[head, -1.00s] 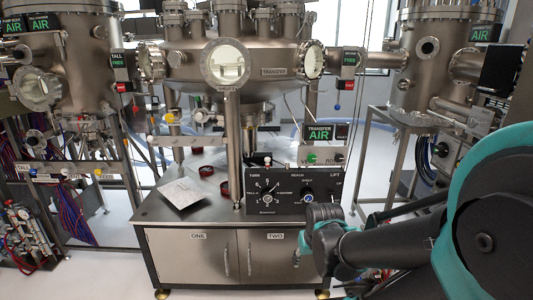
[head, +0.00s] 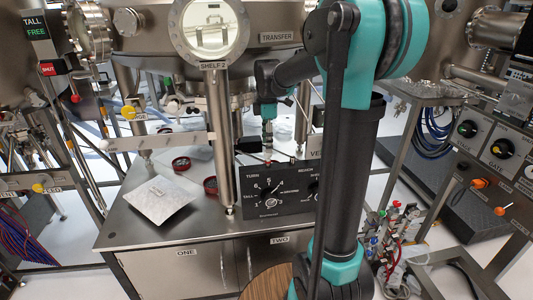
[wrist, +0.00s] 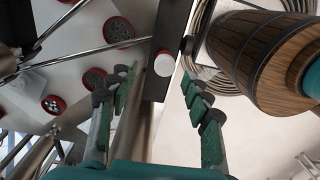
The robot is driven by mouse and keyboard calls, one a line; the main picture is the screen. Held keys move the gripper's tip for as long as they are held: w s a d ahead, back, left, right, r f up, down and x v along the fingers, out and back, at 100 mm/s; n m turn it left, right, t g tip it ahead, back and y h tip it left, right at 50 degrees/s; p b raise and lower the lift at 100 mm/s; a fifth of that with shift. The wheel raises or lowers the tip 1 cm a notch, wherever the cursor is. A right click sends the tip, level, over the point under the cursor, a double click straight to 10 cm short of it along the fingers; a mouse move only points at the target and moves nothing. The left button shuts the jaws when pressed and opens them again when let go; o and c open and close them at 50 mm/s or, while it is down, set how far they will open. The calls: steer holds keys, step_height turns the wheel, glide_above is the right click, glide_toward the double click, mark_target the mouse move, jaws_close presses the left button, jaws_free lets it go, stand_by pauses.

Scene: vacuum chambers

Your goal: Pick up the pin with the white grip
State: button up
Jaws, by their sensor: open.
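A round white cap, which looks like the white grip of the pin (wrist: 164,63), shows end-on against a narrow dark panel top in the wrist view. Its shaft is hidden. My gripper (wrist: 160,88) is open, its green-padded fingers on either side of the view, with the white cap between and beyond the tips. Nothing is held. In the head view my gripper (head: 267,143) points down just above the top of the black control panel (head: 280,192); the pin cannot be made out there.
A steel cabinet top (head: 120,222) carries a pale sheet (head: 157,199) and red-rimmed dishes (head: 181,163). A vertical steel post (head: 222,140) stands close left of my gripper. A small black knob (wrist: 188,45) is beside the white cap. A horizontal bar (head: 155,142) runs at the left.

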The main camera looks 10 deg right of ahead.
mark_target(268, 158)
steer(key=shift+s+f, duration=0.2)
steer(key=shift+f, duration=1.55)
steer(key=shift+s+f, duration=0.15)
steer(key=shift+f, duration=1.55)
jaws_close()
